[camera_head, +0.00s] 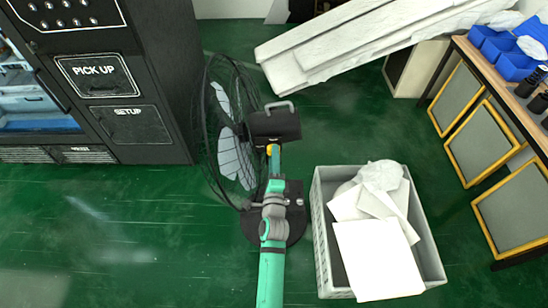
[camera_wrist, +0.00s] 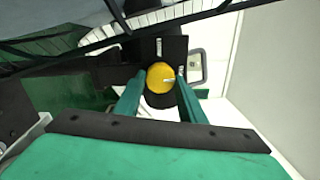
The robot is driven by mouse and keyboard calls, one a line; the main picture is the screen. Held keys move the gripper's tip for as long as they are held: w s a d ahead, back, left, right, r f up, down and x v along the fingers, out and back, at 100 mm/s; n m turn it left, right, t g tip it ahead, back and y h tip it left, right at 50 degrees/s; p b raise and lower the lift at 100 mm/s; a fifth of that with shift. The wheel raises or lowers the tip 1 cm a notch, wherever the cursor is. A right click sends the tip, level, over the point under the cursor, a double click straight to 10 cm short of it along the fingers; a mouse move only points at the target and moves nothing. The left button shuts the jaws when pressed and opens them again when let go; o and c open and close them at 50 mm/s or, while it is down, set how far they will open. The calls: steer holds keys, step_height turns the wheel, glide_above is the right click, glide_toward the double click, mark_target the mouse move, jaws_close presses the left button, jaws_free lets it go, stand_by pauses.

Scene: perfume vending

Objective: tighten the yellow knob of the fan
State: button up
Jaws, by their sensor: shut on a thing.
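The black fan (camera_head: 228,135) stands on the green floor, its round cage facing left and its motor housing (camera_head: 273,124) at the right with a grey handle on top. The yellow knob (camera_wrist: 161,78) sits on the fan's dark housing in the wrist view, between my two green fingers. My gripper (camera_wrist: 161,84) is shut on the knob, with a finger on its left and right sides. In the head view only a small yellow spot of the knob (camera_head: 270,149) shows at the end of my arm.
A grey crate (camera_head: 320,230) with white sheets and bags stands right of the fan. A black vending machine (camera_head: 145,80) is at the left. White panels (camera_head: 350,45) lie behind, and a table with blue bins (camera_head: 490,45) is at the far right. The floor in front left is clear.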

steer(key=o, duration=1)
steer(key=shift+o, duration=0.2)
steer(key=shift+s, duration=0.15)
steer(key=s, duration=1)
steer(key=shift+s+f, duration=0.3)
steer(key=shift+f, duration=0.05)
steer(key=s+f+n+g, duration=0.25)
steer(key=s+n, duration=0.55)
steer(key=s, duration=1)
steer(key=s+r+n, duration=0.2)
steer(key=s+n, duration=0.4)
steer(key=s, duration=0.2)
steer(key=s+r+n, duration=0.3)
steer(key=s+n, duration=0.3)
steer(key=s, duration=0.2)
steer(key=shift+s+r+g, duration=0.15)
steer(key=shift+s+g, duration=0.2)
steer(key=shift+s, duration=0.05)
